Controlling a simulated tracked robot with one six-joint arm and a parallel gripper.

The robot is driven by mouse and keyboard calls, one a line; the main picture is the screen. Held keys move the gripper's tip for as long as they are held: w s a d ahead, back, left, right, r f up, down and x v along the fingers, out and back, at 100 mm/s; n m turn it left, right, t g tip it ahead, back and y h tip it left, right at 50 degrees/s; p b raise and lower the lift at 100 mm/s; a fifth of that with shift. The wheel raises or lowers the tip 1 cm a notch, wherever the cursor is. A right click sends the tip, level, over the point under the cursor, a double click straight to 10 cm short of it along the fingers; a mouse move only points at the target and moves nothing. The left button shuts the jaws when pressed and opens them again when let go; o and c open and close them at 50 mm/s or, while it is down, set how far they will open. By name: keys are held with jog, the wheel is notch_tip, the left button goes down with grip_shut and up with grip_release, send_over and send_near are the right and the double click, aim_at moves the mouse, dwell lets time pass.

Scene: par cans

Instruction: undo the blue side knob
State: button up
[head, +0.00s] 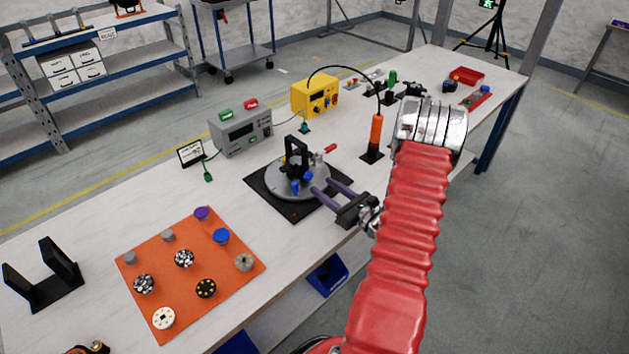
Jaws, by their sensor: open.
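A round grey fixture (283,191) sits on a black square base (262,194) near the table's front edge. A black bracket (296,152) stands upright on it. A blue knob (296,187) shows low on the near side of the bracket, with another small blue part close to its right. My gripper (321,187) reaches in from the right, its two purple-grey fingers apart and pointing left at the knob. The fingertips are close to the blue parts; I cannot tell whether they touch. A red-tipped handle (330,149) sticks out to the right of the bracket.
An orange mat (135,287) with several small round parts lies to the left. A grey instrument (240,131) and a yellow box (314,95) stand behind. An orange soldering-iron-like tool (376,134) stands upright on the right. A black cradle (42,277) is at far left.

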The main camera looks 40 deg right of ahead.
aim_at(310, 177)
jog(key=shift+w, duration=2.7)
jog(key=c, duration=1.1)
